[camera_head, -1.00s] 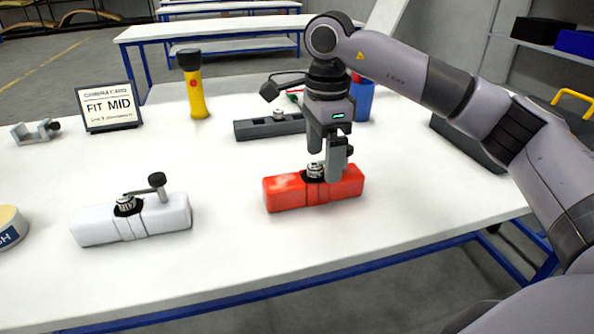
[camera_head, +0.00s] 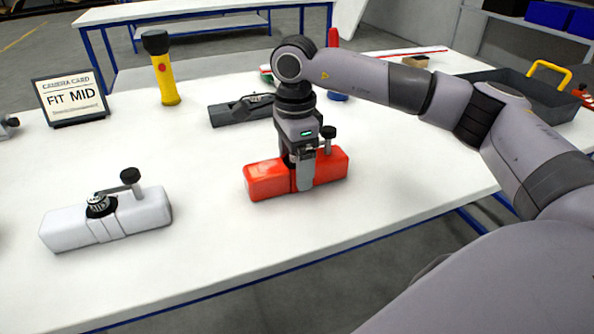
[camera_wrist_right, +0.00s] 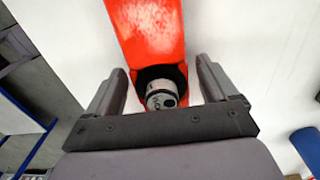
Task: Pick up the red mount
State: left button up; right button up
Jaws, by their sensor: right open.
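The red mount (camera_head: 268,180) lies on the white table, a long block with a dark-ringed metal fitting in its middle and a black knob beside it. My right gripper (camera_head: 303,178) points down over the middle of the mount, with a finger in front of its near side. In the right wrist view, the open fingers (camera_wrist_right: 160,75) stand on either side of the red mount (camera_wrist_right: 148,30), with a gap visible at each side. The metal fitting lies between them. The far finger is hidden in the head view. My left gripper is not in view.
A white mount (camera_head: 125,220) lies at the left front and a dark grey one (camera_head: 238,111) behind the red mount. A card reading FIT MID (camera_head: 72,98) and a yellow flashlight (camera_head: 163,72) stand at the back left. A grey tray (camera_head: 560,109) is at the back right.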

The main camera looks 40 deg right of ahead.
jog(key=shift+r, duration=0.1)
jog(key=c, duration=1.2)
jog(key=shift+o, duration=0.2)
